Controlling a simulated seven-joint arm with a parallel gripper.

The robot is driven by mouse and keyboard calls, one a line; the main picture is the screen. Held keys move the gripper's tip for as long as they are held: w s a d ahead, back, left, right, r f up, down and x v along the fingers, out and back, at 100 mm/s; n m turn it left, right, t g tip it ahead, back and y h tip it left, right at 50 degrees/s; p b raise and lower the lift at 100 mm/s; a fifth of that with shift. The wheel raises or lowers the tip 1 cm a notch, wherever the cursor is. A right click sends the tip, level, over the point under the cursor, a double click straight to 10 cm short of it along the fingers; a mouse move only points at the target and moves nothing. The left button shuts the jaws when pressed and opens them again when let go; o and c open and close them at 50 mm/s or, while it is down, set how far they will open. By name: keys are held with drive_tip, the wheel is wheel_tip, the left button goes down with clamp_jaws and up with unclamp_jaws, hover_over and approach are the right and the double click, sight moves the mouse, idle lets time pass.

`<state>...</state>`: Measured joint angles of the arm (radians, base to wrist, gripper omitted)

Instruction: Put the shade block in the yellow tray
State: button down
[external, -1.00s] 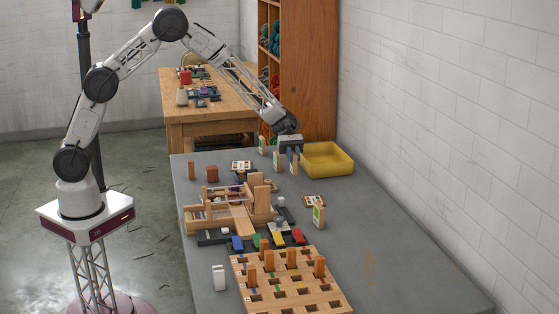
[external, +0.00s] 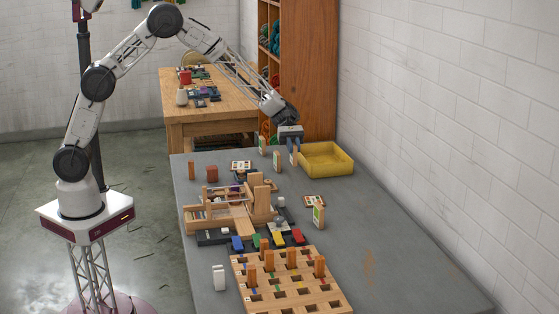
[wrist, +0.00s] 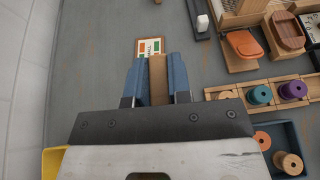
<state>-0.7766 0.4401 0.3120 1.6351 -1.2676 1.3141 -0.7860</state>
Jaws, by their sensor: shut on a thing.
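My gripper (external: 293,147) is shut on the shade block (external: 294,158), a thin upright wooden block. In the wrist view my gripper (wrist: 158,75) has its two blue fingers closed on either side of the block's brown top (wrist: 158,80). The block's lower part is hard to make out, but it appears to hang just above the grey table. The yellow tray (external: 335,172) lies immediately to the right in the external view. Its corner (wrist: 53,160) shows at the lower left of the wrist view. The tray floor visible to me looks empty.
A wooden loom-like frame (external: 230,213) and a slotted wooden board (external: 290,280) fill the table's middle and front. The table's right side is mostly clear.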

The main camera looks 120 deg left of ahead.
drive_tip(key=shift+a, duration=0.15)
drive_tip(key=a+n+t+y, duration=0.4)
drive_tip(key=a+n+y, duration=0.5)
drive_tip(key=a, duration=1.6)
drive_tip(key=shift+a+r+n+y, duration=0.3)
drive_tip(key=shift+r+y, duration=0.05)
drive_tip(key=shift+y, duration=0.25)
drive_tip(key=shift+w, duration=0.1)
wheel_tip(320, 180, down, 6)
drive_tip(key=shift+f, duration=0.15)
drive_tip(key=shift+f, duration=1.85)
drive_tip(key=shift+f, duration=0.1)
